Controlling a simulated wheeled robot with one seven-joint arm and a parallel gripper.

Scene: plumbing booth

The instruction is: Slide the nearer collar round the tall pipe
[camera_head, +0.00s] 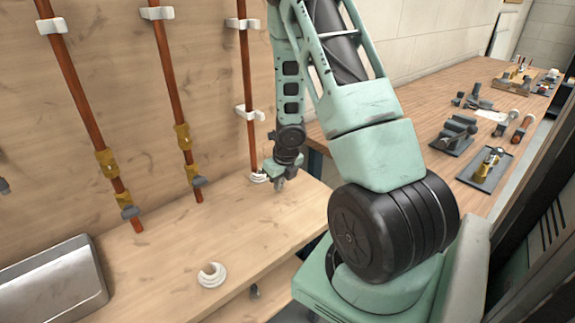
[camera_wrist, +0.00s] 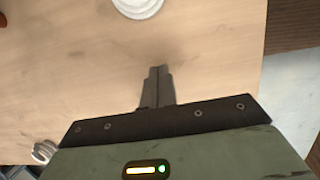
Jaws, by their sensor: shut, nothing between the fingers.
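A white collar (camera_head: 212,274) with a gap in its ring lies loose on the wooden bench, near its front edge. A second white collar (camera_head: 258,177) is at the foot of the tall copper pipe (camera_head: 249,105); whether it fully encircles the pipe is unclear. My gripper (camera_head: 279,184) is shut and empty, low over the bench, just right of and in front of that second collar. In the wrist view, my shut fingers (camera_wrist: 158,75) point toward a white collar (camera_wrist: 138,8) cut off by the top edge. A pale ring-like object (camera_wrist: 43,151) shows partly at lower left.
Two more copper pipes (camera_head: 70,80) (camera_head: 172,80) with brass valves stand left along the wall, held by white clips. A metal box (camera_head: 50,285) sits at the bench's left. A separate workbench (camera_head: 420,120) with tools stands right. The bench middle is clear.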

